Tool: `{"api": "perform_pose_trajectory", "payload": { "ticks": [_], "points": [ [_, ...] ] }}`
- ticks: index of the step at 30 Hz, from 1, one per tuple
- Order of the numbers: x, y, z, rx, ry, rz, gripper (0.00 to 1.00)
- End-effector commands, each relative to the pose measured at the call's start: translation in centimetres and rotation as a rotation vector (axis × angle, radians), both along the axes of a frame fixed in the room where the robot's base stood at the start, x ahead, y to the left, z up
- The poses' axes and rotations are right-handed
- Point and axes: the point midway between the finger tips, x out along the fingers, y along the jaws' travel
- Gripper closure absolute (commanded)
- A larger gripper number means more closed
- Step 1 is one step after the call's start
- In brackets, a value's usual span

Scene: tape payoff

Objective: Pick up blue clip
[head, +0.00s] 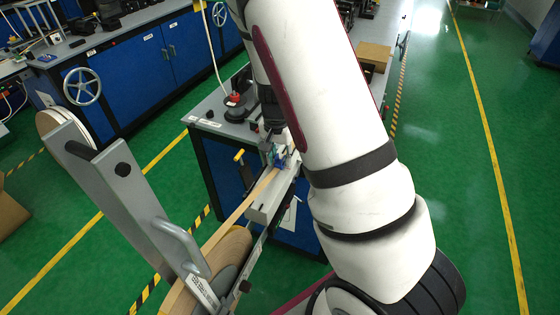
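A small blue piece that looks like the blue clip (281,164) is at the near end of the grey workbench, where the tan tape strip (256,196) meets a light grey guide block (268,203). My gripper (276,148) is above and right beside it, with its fingers pointing down. The fingers are small and dark here and partly hidden by my white arm. I cannot tell whether they touch the clip or are open or shut.
A large tape reel (228,258) on a grey frame (120,190) stands at the lower left. A red-topped black device (236,101) sits on the bench. Blue cabinets (140,65) line the back left. Green floor (450,140) is clear on the right.

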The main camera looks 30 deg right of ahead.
Motion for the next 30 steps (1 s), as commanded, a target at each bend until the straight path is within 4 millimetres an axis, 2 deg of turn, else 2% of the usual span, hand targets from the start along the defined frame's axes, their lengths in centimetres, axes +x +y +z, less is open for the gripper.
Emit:
{"api": "perform_pose_trajectory", "payload": {
  "ticks": [3, 9, 10, 14, 24, 30],
  "points": [
    [0.0, -0.1, -0.7, 0.0, 0.0, 0.001, 0.68],
    [0.1, -0.1, -0.8, 0.0, -0.001, 0.001, 0.68],
    [0.1, -0.1, -0.8, 0.0, -0.001, 0.001, 0.71],
    [0.1, -0.1, -0.7, 0.0, -0.001, 0.001, 1.0],
    [0.1, -0.1, -0.7, 0.0, -0.001, 0.001, 1.0],
    [0.2, 0.0, 0.4, 0.0, -0.002, 0.0, 1.0]
  ]
}}
